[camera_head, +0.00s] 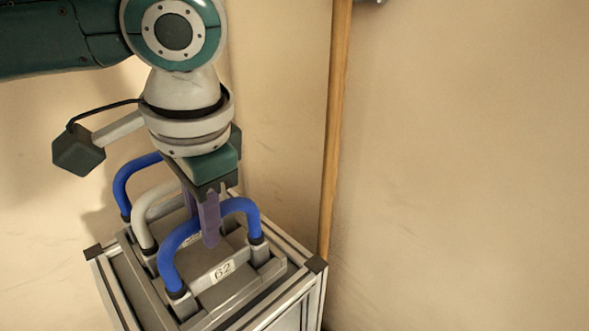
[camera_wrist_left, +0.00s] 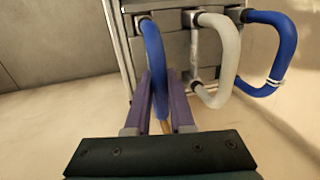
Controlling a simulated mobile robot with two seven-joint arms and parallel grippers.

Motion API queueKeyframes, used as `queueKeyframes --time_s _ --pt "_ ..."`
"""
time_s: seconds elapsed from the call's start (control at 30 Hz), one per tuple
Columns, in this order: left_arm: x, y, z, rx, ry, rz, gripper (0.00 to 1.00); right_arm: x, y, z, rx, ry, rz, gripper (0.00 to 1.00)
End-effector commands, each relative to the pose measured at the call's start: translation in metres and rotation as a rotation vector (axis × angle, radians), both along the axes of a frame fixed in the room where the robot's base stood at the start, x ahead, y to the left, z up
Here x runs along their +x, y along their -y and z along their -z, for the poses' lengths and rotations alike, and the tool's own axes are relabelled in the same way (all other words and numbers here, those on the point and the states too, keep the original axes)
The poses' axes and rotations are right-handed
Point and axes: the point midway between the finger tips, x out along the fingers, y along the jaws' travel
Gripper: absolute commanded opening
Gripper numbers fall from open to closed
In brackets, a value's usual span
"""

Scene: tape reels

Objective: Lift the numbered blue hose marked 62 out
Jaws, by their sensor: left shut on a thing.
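The blue hose marked 62 (camera_head: 168,257) is the nearest arch on the grey rack in the head view. Its ends sit in dark collars beside a plate (camera_head: 222,270) reading 62. My left gripper (camera_head: 201,228) comes down from above, with its purple fingers shut on the top of this arch. In the left wrist view the blue hose (camera_wrist_left: 153,45) runs between the two fingers (camera_wrist_left: 160,100), and its ends are still at the rack. The near finger hides part of the hose in the head view. My right gripper is not in view.
A pale grey hose (camera_head: 145,209) and another blue hose (camera_head: 122,185) stand behind on the same rack (camera_head: 255,310). A wooden pole (camera_head: 338,120) stands close to the rack's right corner.

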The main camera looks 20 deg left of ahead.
Motion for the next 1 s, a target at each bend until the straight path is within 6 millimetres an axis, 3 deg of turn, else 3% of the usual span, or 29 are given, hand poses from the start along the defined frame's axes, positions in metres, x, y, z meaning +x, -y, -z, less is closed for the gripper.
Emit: queueKeyframes --time_s 0.57,0.77,1.0 --pt "0.001 0.000 -0.007 -0.001 0.002 -0.001 0.00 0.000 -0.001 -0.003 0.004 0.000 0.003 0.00" --pt "0.002 0.001 -0.048 -0.002 0.005 0.001 0.00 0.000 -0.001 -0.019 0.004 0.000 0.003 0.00" --pt "0.002 0.001 -0.122 -0.003 0.007 0.000 0.00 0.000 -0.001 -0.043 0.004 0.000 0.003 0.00"
